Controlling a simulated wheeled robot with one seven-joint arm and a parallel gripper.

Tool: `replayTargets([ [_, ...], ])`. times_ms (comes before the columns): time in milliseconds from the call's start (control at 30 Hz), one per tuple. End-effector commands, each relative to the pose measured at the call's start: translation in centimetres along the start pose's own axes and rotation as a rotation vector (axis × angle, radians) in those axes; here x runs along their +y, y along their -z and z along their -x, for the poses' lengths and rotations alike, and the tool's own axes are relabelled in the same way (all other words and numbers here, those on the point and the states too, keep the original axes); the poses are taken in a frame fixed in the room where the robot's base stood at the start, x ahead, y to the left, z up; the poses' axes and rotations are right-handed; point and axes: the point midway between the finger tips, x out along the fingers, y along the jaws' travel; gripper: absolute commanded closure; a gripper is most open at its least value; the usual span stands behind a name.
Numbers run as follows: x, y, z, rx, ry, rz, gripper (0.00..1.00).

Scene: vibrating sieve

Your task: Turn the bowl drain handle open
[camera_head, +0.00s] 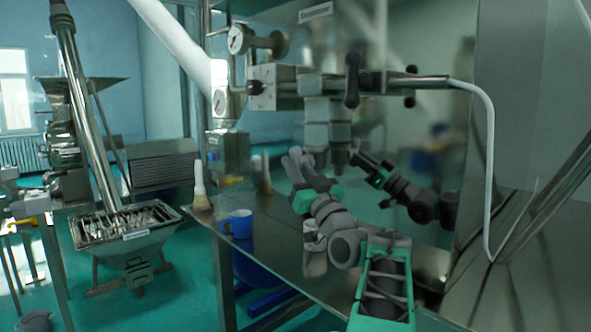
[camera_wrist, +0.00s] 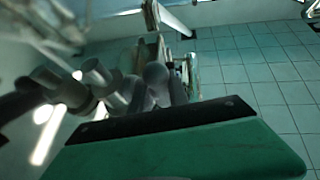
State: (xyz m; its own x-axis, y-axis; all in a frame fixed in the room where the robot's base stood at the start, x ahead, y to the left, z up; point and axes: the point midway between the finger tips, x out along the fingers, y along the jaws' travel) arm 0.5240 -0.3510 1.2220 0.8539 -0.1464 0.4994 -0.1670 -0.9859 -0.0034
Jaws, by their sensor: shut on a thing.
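My gripper (camera_head: 300,162) is up at the polished steel equipment, below the grey cylinders (camera_head: 328,125). Its grey fingers show in the wrist view (camera_wrist: 160,85), beyond the green gripper body. They are shut on a small part, taken to be the bowl drain handle. That handle is mostly hidden by the fingers and blurred, so I cannot tell its angle. A separate black lever (camera_head: 352,80) stands upright on the pipe above, apart from my gripper.
A bent pale pipe (camera_head: 490,150) runs down on the right. A hopper machine (camera_head: 130,235) stands farther left, with open green floor around it.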

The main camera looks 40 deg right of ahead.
Motion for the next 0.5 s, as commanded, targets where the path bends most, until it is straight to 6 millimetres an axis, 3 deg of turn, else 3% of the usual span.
replayTargets([
  [100,0.03,0.15,-0.03,0.003,-0.001,0.001,1.0],
  [133,0.03,0.15,-0.03,0.003,-0.001,0.001,0.77],
  [200,0.03,0.14,-0.02,0.002,-0.001,0.001,0.71],
  [367,0.02,0.08,-0.01,0.001,0.0,0.001,0.58],
  [500,0.02,0.05,-0.01,0.0,0.0,0.001,0.58],
])
